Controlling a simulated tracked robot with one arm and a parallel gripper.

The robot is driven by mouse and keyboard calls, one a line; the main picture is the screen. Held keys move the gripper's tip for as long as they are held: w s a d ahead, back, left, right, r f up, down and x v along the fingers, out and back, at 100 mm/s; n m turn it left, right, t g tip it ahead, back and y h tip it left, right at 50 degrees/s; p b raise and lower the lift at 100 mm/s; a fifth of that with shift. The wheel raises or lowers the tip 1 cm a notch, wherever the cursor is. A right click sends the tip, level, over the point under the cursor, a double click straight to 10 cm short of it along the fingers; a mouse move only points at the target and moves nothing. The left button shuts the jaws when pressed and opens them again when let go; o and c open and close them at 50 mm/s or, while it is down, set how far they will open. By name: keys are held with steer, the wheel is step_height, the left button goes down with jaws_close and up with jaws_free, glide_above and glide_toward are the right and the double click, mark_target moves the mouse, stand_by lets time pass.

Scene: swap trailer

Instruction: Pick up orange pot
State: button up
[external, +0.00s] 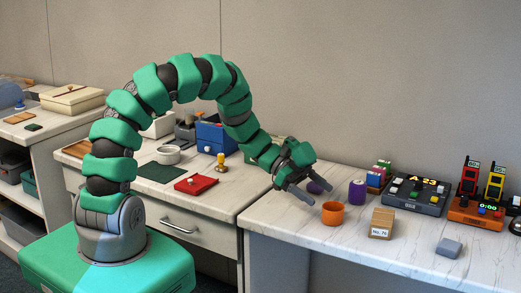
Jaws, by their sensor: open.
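The orange pot (333,213) stands upright on the white marbled counter (290,228), near its front left part. My gripper (312,195) is open, with its fingers pointing down and to the right. It is above and to the left of the pot in the picture, and nothing shows between the fingers. Whether a fingertip touches the pot cannot be told from this one view.
A purple cylinder (357,192) stands behind the pot, and a cardboard box (381,223) stands right of it. A grey block (449,248) lies at the front right. Control boxes (413,194) stand farther right. A lower drawer unit (195,235) adjoins on the left.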

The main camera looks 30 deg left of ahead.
mark_target(342, 214)
steer(key=x, duration=0.4)
steer(key=shift+s+d+f+b, duration=0.1)
steer(key=shift+s+f+b, duration=0.15)
steer(key=shift+f+b, duration=0.1)
steer(key=shift+d+f, duration=0.15)
steer(key=shift+d, duration=0.35)
steer(key=c, duration=1.1)
